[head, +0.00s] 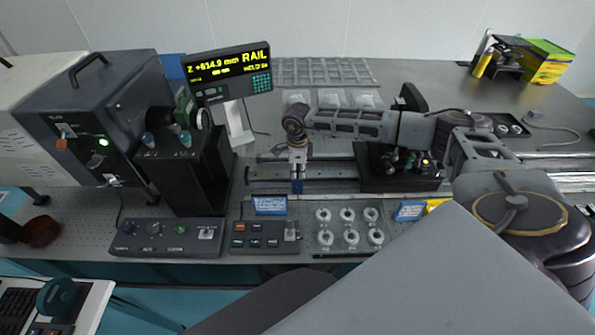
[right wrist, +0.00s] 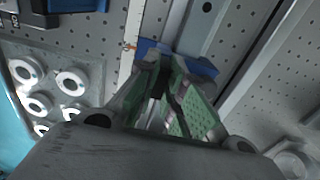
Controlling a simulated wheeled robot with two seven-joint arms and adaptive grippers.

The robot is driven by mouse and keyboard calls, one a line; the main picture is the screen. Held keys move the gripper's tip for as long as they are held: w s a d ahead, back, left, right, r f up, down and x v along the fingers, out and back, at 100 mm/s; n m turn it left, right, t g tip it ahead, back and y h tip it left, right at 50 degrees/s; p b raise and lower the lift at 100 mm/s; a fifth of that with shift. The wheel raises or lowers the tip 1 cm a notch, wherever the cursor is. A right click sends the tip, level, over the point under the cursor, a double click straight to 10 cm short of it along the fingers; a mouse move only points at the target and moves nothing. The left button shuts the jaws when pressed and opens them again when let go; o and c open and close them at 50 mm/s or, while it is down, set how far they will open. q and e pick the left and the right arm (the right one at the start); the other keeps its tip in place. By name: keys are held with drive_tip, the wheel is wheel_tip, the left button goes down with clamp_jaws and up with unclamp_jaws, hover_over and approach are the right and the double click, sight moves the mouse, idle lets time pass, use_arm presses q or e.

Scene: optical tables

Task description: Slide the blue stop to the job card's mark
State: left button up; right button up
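The blue stop (head: 297,186) sits at the front side of the long rail (head: 330,186) in the head view. My right gripper (head: 298,168) points down right over it. In the right wrist view the stop (right wrist: 205,68) lies across the rail at the green-padded fingertips of the right gripper (right wrist: 166,62). The fingers hide its middle, so I cannot tell whether they grip it. A pale scale strip (right wrist: 130,62) with a small orange pointer (right wrist: 130,46) runs beside the stop. Two small blue cards, a left one (head: 270,205) and a right one (head: 410,211), have unreadable text. My left gripper is out of view.
A display (head: 229,72) reads RAIL, Z +614.9 mm. A black carriage with optics (head: 400,168) stands on the rail to the right. A button box (head: 265,237) and a tray of white rings (head: 349,229) lie in front. A black instrument (head: 185,170) stands left.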

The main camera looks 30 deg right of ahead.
clamp_jaws()
drive_tip(key=shift+d+b, duration=0.15)
drive_tip(key=shift+b, duration=0.25)
drive_tip(key=o, duration=0.7)
unclamp_jaws()
drive_tip(key=shift+c, duration=0.2)
drive_tip(key=shift+r, duration=0.1)
wheel_tip(320, 180, up, 12)
drive_tip(key=shift+s, duration=0.1)
idle(0.5)
